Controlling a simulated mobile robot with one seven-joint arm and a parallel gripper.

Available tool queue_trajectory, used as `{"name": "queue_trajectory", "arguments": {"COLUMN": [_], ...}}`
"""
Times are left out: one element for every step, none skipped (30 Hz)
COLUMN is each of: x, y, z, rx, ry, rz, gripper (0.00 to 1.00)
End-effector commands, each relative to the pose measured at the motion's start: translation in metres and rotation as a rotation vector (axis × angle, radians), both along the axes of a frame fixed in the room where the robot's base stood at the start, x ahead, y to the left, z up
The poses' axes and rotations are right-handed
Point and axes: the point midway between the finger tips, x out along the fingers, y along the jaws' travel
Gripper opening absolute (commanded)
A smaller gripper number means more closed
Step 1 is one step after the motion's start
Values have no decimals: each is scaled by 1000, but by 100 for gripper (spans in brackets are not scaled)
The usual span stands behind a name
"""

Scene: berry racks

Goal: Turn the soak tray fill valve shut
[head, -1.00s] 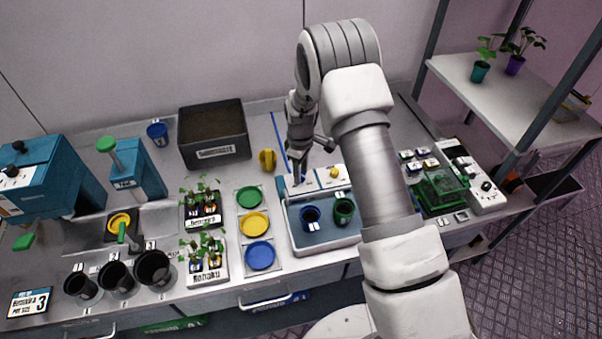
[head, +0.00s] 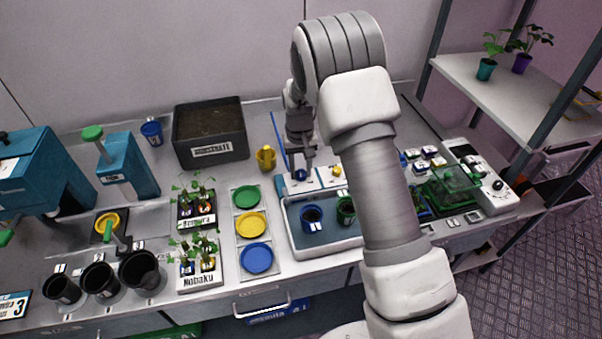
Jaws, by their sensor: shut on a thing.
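The soak tray (head: 325,238) is a white-rimmed tray with a blue floor, right of the bench's middle. A white panel (head: 318,180) runs along its back edge. A small blue knob (head: 300,175), seemingly the fill valve, sits at the panel's left part, and a yellow knob (head: 337,170) sits to its right. My gripper (head: 300,168) points down at the blue knob and is shut on it. The fingers partly cover the knob, so its turn angle cannot be read.
A blue pot (head: 312,218) and a green pot (head: 346,211) stand in the tray. A yellow cup (head: 266,158) and a dark soil box (head: 210,135) stand to the left. Green, yellow and blue discs (head: 257,257) lie left of the tray.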

Motion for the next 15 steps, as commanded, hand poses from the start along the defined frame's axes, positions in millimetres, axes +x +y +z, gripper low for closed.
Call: {"name": "queue_trajectory", "arguments": {"x": [1, 1, 1, 1, 1, 1, 1, 1, 1, 1, 1, 1, 1, 1, 1], "y": [0, 0, 1, 1, 1, 1, 1, 1, 1, 1, 1, 1, 1, 1, 1], "z": [-1, -1, -1, -1, -1, -1, -1, -1, 0, 0, 0, 0, 0, 0, 0], "rx": [-1, -1, 0, 0, 0, 0, -1, -1, -1, -1, 0, 0, 0, 0, 0], "ry": [-4, -4, -2, -2, -2, -2, -3, -2, -3, -2, -3, -2, -2, -2, -2], "rz": [-44, -73, -110, -138, -165, -201, -226, -251, -284, -308, -331, -360, -380, -400, -424], "gripper": [0, 0, 0, 0, 0, 0, 0, 0, 0, 0, 0, 0, 0, 0, 0]}}
